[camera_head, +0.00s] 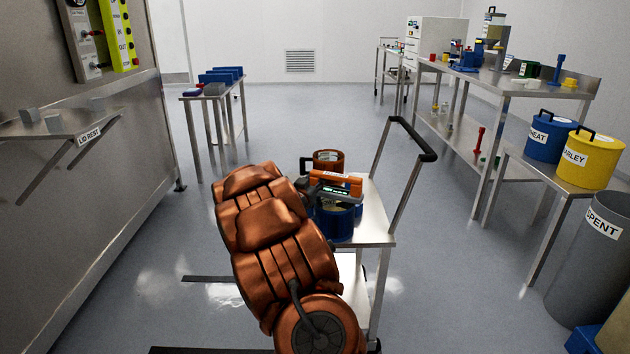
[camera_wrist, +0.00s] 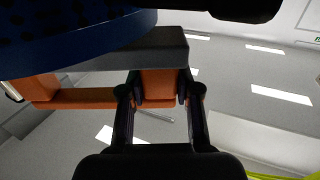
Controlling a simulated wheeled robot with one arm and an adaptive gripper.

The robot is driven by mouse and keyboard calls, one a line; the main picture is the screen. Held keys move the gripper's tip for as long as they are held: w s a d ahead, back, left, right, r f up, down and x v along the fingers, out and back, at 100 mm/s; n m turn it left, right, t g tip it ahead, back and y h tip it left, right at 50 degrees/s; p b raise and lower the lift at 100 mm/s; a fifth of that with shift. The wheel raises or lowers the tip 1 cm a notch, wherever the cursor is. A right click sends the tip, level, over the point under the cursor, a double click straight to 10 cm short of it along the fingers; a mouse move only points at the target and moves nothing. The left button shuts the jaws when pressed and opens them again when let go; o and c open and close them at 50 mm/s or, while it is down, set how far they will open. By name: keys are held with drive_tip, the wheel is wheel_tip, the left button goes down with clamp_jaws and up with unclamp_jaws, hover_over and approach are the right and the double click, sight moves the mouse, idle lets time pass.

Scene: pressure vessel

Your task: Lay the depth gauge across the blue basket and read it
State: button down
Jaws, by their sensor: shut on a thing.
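The depth gauge (camera_head: 345,180) is an orange-handled tool with a grey bar and a small lit green display, whose digits are too small to read. It is at the top of the blue basket (camera_head: 343,226) on the steel cart. My gripper (camera_wrist: 160,92) is shut on the gauge's orange grip (camera_wrist: 158,86) in the wrist view. There the gauge's grey bar (camera_wrist: 125,52) lies close against the dark blue basket (camera_wrist: 70,28). I cannot tell whether the bar rests on the rim. My arm hides part of the basket and cart in the head view.
A copper-coloured pail (camera_head: 328,156) stands behind the basket on the cart (camera_head: 373,221). The cart's dark push handle (camera_head: 415,140) rises at right. A steel wall with a lid rest (camera_head: 60,125) is at left. Blue and yellow pails (camera_head: 592,158) stand at right. Open floor lies between.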

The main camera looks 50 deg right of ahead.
drive_tip(key=shift+f, duration=0.55)
idle(0.4)
drive_tip(key=c, duration=0.7)
unclamp_jaws()
drive_tip(key=shift+c, duration=0.2)
drive_tip(key=shift+a, duration=0.15)
drive_tip(key=v, duration=1.2)
drive_tip(key=shift+r, duration=0.1)
